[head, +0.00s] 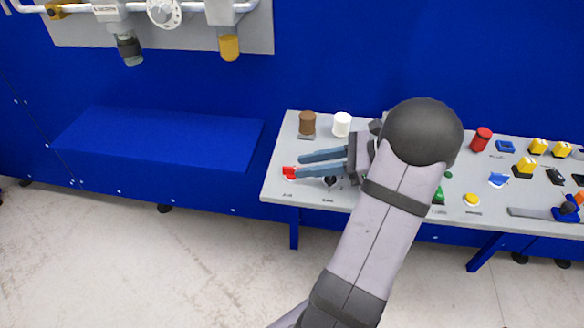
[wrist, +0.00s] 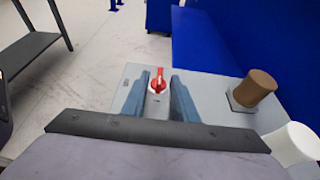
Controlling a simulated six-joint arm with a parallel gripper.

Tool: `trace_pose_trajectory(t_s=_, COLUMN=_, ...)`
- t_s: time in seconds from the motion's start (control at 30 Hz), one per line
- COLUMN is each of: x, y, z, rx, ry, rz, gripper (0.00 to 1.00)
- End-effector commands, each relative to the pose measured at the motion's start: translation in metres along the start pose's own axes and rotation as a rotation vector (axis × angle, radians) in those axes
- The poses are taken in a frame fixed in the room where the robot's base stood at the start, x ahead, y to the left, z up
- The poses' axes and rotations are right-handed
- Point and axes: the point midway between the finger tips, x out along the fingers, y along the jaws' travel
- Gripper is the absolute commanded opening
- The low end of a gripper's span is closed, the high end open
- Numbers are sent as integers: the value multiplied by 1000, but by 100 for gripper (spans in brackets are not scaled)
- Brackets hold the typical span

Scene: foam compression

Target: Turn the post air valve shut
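A small valve with a red handle on a white base (wrist: 158,84) sits at the left end of the grey panel; its red part also shows in the head view (head: 289,172). I cannot tell for sure that it is the post air valve. My gripper (head: 300,165) is open, its two blue-grey fingers pointing left over the panel, close to the valve. In the wrist view the valve shows in the gap between the fingers (wrist: 161,77), with space on both sides. The handle points away from the wrist camera. No contact shows.
A brown knob (head: 307,123) and a white knob (head: 342,124) stand behind the fingers. A black knob (head: 331,181) is beside them. Several coloured buttons and switches fill the panel (head: 484,212) to the right. Pipes with a gauge (head: 163,12) hang on a board above.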

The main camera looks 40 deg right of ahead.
Motion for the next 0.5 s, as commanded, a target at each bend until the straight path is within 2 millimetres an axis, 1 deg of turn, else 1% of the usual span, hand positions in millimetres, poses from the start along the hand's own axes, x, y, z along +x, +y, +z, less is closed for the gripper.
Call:
trace_pose_trajectory(t_s=0.03, x=8, y=0, z=0, rx=-1, ry=1, rz=3, gripper=27)
trace_pose_trajectory(t_s=0.2, x=30, y=1, z=0, rx=-2, ry=0, rz=4, gripper=27)
trace_pose_trajectory(t_s=0.33, x=41, y=0, z=0, rx=-1, ry=0, rz=2, gripper=27)
trace_pose_trajectory(t_s=0.5, x=47, y=0, z=0, rx=-1, ry=1, rz=1, gripper=27)
